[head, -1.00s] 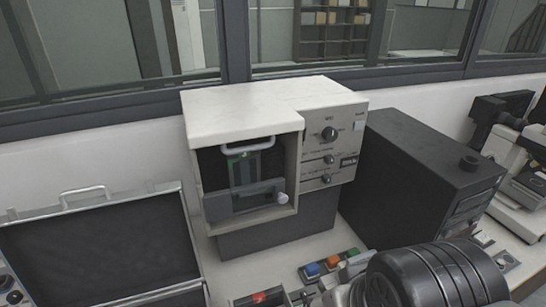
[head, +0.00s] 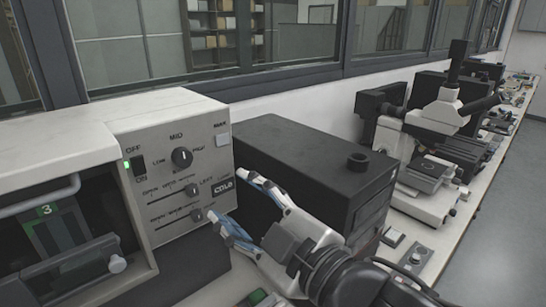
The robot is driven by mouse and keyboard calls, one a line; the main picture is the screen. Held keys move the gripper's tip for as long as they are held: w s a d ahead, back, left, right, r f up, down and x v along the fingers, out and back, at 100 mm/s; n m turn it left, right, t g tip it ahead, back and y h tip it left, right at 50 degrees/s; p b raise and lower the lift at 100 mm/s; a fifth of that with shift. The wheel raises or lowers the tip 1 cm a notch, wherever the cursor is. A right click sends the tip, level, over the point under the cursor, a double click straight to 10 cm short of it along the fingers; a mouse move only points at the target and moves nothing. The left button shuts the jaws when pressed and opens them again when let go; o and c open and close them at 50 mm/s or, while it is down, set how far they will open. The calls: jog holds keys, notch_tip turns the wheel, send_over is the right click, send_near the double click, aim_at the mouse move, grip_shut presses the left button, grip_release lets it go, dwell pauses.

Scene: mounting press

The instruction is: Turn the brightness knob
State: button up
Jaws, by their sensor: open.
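I see no brightness label. My gripper (head: 227,196) is open and empty, its two blue-and-white fingers pointing left towards the panel. It is right of and lower than the knob, apart from it. The upper fingertip is near the COLA plate, and the lower one is near the lower slider knob.
An OFF/ON switch (head: 138,166) with a green light and two slider knobs (head: 185,190) share the panel. A black box (head: 310,170) stands close behind my gripper. A microscope (head: 430,150) is farther right on the bench. A window runs behind.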

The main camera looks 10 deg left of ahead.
jog(key=p, duration=0.7)
send_near(185, 160)
jog(key=shift+y, duration=0.3)
jog(key=p+x, duration=0.1)
jog(key=x, duration=0.7)
jog(key=shift+w+a+f, duration=0.15)
jog(key=shift+w+a, duration=0.05)
jog(key=shift+w, duration=0.1)
jog(key=c, duration=1.1)
jog(key=shift+o, duration=0.2)
